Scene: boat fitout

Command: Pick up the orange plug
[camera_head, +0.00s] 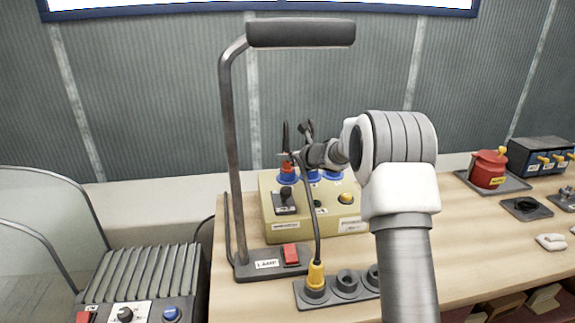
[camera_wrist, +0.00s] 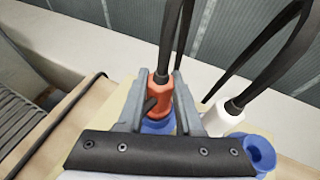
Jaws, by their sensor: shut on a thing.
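The orange plug (camera_wrist: 160,92) stands upright between my gripper's fingers in the wrist view, its black cable rising from its top. It also shows small and red-orange in the head view (camera_head: 287,167). My gripper (camera_wrist: 159,82) is shut on it, one finger on each side. A blue socket (camera_wrist: 158,127) is directly below the plug. I cannot tell whether the plug is still seated in it or just above it. In the head view my gripper (camera_head: 290,156) is above the back left of the beige box (camera_head: 290,238), partly hidden by cables.
A white plug (camera_wrist: 221,120) with a black cable is close on the right, near an empty blue socket (camera_wrist: 260,152). A tall lamp (camera_head: 229,130) stands in front left. A yellow plug (camera_head: 315,276) sits in a grey socket strip (camera_head: 330,297). A red pot (camera_head: 488,170) is far right.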

